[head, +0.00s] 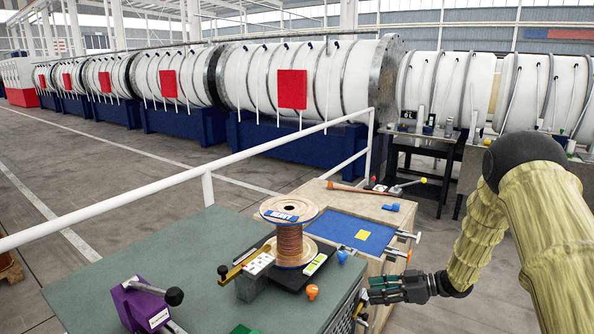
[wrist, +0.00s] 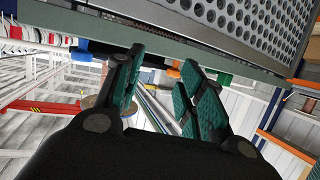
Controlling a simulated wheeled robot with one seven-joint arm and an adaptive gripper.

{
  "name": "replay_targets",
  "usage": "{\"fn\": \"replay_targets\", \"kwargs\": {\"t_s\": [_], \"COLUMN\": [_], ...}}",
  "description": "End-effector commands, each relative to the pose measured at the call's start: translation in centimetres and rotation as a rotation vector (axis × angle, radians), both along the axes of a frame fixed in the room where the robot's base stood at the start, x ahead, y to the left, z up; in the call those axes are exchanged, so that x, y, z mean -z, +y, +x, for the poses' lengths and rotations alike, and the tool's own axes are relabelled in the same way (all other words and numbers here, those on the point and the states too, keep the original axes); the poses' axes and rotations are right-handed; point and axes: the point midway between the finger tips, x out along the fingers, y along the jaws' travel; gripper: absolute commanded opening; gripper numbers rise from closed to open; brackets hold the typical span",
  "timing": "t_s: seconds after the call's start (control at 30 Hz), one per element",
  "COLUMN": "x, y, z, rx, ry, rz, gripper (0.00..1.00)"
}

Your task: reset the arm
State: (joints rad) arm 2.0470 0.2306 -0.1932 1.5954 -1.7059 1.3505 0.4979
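My gripper (head: 375,290) is at the lower right of the head view, beside the right edge of the green-topped cabinet (head: 180,270). My arm, in a yellowish sleeve, comes down to it from the right. In the wrist view the two green-padded fingers of my gripper (wrist: 163,62) are spread apart with nothing between them. A copper-coloured wire spool (head: 290,240) stands upright on a dark base on the cabinet, left of my gripper. Part of a round spool-like flange shows behind the left finger in the wrist view.
A purple device (head: 143,304), an orange knob (head: 312,291) and a blue knob (head: 342,256) are on the cabinet top. A wooden bench with a blue mat (head: 355,232) stands behind. A white railing (head: 240,155) crosses behind the cabinet. Open floor lies at left.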

Motion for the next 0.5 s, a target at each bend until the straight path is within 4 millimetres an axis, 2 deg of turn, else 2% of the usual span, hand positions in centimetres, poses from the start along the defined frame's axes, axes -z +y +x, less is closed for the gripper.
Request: {"fn": "replay_targets", "kwargs": {"t_s": [0.17, 0.27, 0.37, 0.5], "x": [4.4, 7.9, 11.6, 16.7], "y": [2.2, 3.4, 4.1, 4.6], "z": [-1.2, -2.7, -4.8, -9.0], "rx": [0.140, 0.258, 0.380, 0.544], "ry": [0.054, 0.108, 0.175, 0.284], "rz": [0.016, 0.011, -0.013, -0.074], "gripper": [0.39, 0.39, 0.39, 0.39]}}
